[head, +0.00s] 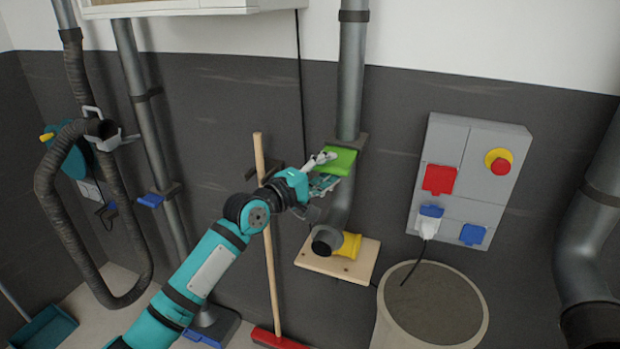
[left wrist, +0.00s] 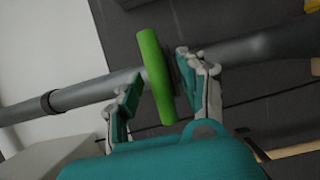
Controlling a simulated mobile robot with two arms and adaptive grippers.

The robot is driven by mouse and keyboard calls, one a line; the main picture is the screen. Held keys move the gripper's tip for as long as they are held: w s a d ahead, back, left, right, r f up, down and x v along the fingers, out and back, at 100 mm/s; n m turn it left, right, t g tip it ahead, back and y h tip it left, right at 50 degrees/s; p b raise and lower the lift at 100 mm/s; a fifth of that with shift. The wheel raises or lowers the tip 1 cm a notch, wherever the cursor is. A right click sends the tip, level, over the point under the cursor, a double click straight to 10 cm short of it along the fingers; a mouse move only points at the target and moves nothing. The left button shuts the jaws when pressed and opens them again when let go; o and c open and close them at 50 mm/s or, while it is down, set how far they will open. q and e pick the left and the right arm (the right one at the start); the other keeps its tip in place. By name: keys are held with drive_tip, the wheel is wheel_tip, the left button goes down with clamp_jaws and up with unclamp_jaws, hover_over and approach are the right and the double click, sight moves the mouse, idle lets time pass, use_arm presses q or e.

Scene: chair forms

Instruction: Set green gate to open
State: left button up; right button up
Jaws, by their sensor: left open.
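The green gate (head: 339,160) is a flat plate on the grey vertical pipe (head: 352,70) at the wall. My left gripper (head: 326,170) is at the left edge of the green gate in the head view. In the left wrist view the green gate (left wrist: 156,75) stands between the two open fingers of my left gripper (left wrist: 160,92). The fingers are on either side of the plate; I cannot tell whether they touch it. My right gripper is not in view.
A broom (head: 266,230) leans on the wall beside my left arm. A wooden board (head: 310,262) and a round bin (head: 432,305) are below. A panel with sockets and a red button (head: 470,180) is on the right wall. A blue gate (head: 152,200) is on another pipe.

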use_arm(q)
drive_tip(key=v, duration=1.1)
drive_tip(key=shift+f, duration=0.15)
drive_tip(key=s+a+f+g+y+b, duration=0.1)
drive_tip(key=a+f+y, duration=0.2)
drive_tip(key=f, duration=1)
drive_tip(key=a+f+m+g+y+b, duration=0.15)
drive_tip(key=a+f, duration=0.25)
drive_tip(key=f, duration=0.9)
drive_tip(key=s+a+f+y, duration=0.1)
drive_tip(key=a+f+y, duration=0.2)
drive_tip(key=f, duration=1)
drive_tip(key=s+a+f+m+g+y+b, duration=0.1)
drive_tip(key=s+a+f+m+g, duration=0.1)
drive_tip(key=s+f, duration=0.7)
drive_tip(key=s+a+f+m+g+y, duration=0.2)
drive_tip(key=s+f, duration=0.4)
drive_tip(key=f, duration=0.6)
drive_tip(key=s+f+m+g, duration=0.2)
drive_tip(key=s+f, duration=0.4)
drive_tip(key=s, duration=0.6)
drive_tip(key=s+a+f+m+g+y+b, duration=0.1)
drive_tip(key=s+f, duration=0.5)
drive_tip(key=s, duration=0.7)
drive_tip(key=s+f+m+g+b, duration=0.1)
drive_tip(key=s+f+m+g, duration=0.2)
drive_tip(key=s, duration=1)
wheel_tip(320, 180, down, 3)
drive_tip(key=shift+a+m, duration=0.4)
drive_tip(key=shift+m, duration=0.05)
